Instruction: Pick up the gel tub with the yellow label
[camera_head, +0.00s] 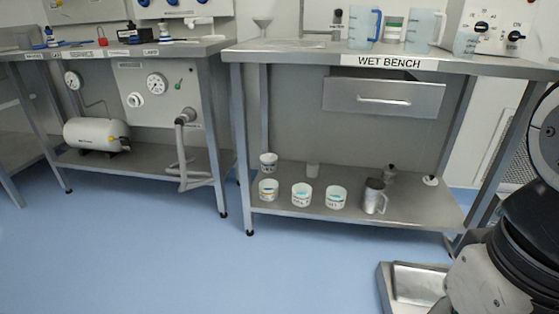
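Several white tubs stand on the lower shelf (385,211) of the bench marked WET BENCH. The front left tub (268,190) seems to have a yellowish patch on its side, but it is too small to be sure. The front middle tub (301,194) and the front right tub (336,197) show teal tops and dark lettering. Another white tub (268,162) is at the back left, close behind the front left one. My arm shows at the right edge, but my gripper's fingers are not in view.
A metal jug (374,197) stands right of the tubs, with small vessels behind. The bench top (290,47), its drawer (384,97) and legs bound the shelf. A metal tray (415,284) is at lower right. Blue floor (180,255) in front is clear.

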